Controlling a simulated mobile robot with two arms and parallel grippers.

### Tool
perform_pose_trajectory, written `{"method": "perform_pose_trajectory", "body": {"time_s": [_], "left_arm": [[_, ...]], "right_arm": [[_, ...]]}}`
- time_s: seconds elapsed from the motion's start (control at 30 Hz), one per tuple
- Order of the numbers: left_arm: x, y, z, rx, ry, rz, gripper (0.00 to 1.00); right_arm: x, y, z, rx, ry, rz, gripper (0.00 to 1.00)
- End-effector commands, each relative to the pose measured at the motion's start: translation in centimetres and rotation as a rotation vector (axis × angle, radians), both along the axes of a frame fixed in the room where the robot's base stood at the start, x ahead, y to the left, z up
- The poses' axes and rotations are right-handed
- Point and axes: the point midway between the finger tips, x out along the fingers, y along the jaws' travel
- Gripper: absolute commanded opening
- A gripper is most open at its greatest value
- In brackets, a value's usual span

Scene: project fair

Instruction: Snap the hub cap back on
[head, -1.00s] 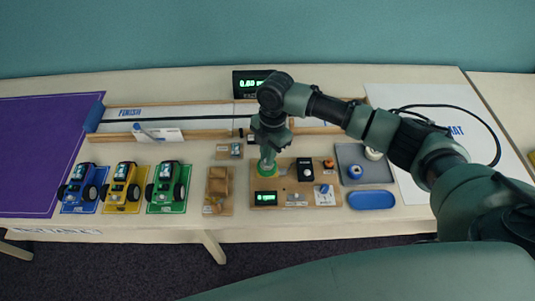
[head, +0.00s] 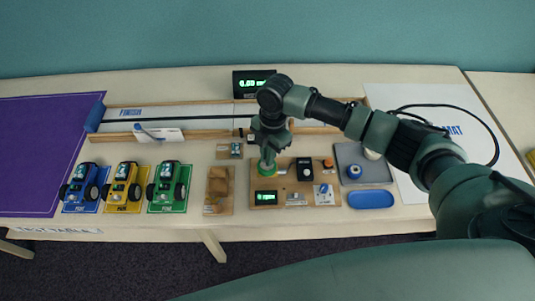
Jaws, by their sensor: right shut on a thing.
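Three toy cars stand at the left of the table: a blue car (head: 79,188), a yellow car (head: 122,187) and a green car (head: 167,187), each on a mat of its own colour. Their dark wheels show, but I cannot make out a hub cap on any of them. My right gripper (head: 267,162) points down over the left part of a wooden board (head: 310,199). It is shut at a green round part (head: 268,172) there; its fingers hide most of what they hold. My left gripper is out of view.
The board also bears a lit green display (head: 265,198), a black device (head: 305,169) and small switches. A wooden tray (head: 219,190) is to its left. A grey tray (head: 364,184) and blue dish (head: 371,199) are to its right. A track (head: 185,112) runs behind.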

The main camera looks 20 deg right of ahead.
Motion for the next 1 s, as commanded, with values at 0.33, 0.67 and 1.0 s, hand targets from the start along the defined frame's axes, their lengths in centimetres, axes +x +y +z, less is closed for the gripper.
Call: {"method": "perform_pose_trajectory", "body": {"time_s": [0.33, 0.67, 1.0], "left_arm": [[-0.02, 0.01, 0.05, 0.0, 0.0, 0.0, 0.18], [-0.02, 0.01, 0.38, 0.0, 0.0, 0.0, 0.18], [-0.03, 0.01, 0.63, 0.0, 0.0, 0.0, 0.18]], "right_arm": [[0.02, 0.01, -0.03, 0.0, -0.001, 0.001, 0.0], [0.01, 0.02, 0.05, 0.001, 0.0, 0.0, 0.0], [0.03, 0.02, -0.04, 0.001, -0.001, 0.001, 0.0]]}}
